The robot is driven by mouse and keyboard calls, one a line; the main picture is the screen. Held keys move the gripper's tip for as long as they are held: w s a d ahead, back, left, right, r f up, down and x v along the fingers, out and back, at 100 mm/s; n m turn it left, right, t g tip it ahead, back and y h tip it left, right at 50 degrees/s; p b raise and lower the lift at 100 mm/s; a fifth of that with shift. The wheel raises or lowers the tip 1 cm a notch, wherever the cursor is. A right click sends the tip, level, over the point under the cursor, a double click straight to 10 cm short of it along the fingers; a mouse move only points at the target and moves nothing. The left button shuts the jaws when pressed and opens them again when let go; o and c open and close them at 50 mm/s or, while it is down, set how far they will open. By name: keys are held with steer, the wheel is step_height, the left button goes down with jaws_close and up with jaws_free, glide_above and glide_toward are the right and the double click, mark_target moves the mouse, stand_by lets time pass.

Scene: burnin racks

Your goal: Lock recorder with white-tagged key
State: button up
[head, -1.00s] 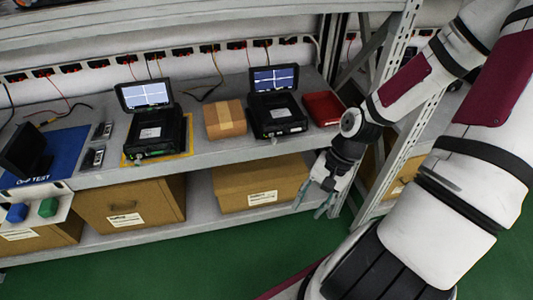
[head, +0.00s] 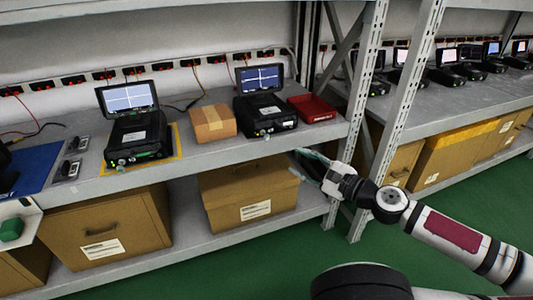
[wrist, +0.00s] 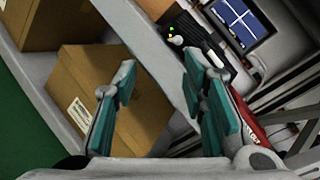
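Two black recorders with raised lit screens stand on the shelf in the head view. The left recorder (head: 138,138) sits on a yellow-edged mat. The right recorder (head: 266,116) stands between a small carton and a red tray, and its front shows in the wrist view (wrist: 188,35) with small yellow and green spots. I cannot make out a white-tagged key. My gripper (head: 297,163) is in front of the shelf edge, below and right of the right recorder. In the wrist view its teal fingers (wrist: 160,65) are apart with nothing held between them.
A small carton (head: 208,123) and a red tray (head: 312,108) flank the right recorder. Large boxes (head: 247,193) fill the lower shelf. A rack upright (head: 358,90) stands right of the tray. A green hexagonal piece (head: 12,229) is at far left. Green floor is open in front.

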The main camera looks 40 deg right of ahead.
steer(key=shift+m+t+h, duration=0.3)
steer(key=shift+m+h, duration=0.1)
steer(key=w+b, duration=0.1)
steer(key=w, duration=0.3)
steer(key=w+b, duration=0.1)
steer(key=w, duration=0.3)
steer(key=w+b, duration=0.1)
steer(key=w, duration=0.4)
steer(key=shift+a+r, duration=0.15)
steer(key=shift+r, duration=0.2)
jaws_close()
